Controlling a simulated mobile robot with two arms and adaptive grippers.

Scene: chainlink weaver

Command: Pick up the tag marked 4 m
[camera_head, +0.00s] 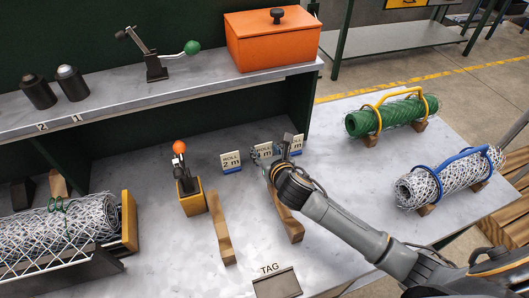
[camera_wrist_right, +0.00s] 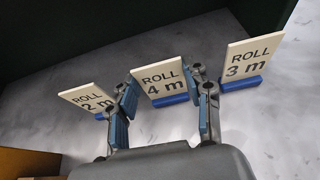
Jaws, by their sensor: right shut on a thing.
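Three white tags with blue bases stand in a row on the grey bench. The tag marked 4 m (camera_wrist_right: 162,78) is the middle one in the right wrist view, with the 2 m tag (camera_wrist_right: 88,97) to its left and the 3 m tag (camera_wrist_right: 250,60) to its right. My right gripper (camera_head: 270,153) is at the middle tag (camera_head: 263,148), its fingers (camera_wrist_right: 162,95) on either side, shut on it. The gripper partly hides this tag in the head view. I cannot tell whether its base is off the bench. My left gripper is not in view.
A block labelled TAG (camera_head: 277,284) lies at the bench front. Wooden blocks (camera_head: 221,228) and an orange-knobbed lever (camera_head: 187,180) stand left of my arm. A green mesh roll (camera_head: 390,117) and a grey roll (camera_head: 412,191) lie right. A shelf (camera_head: 130,97) overhangs behind.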

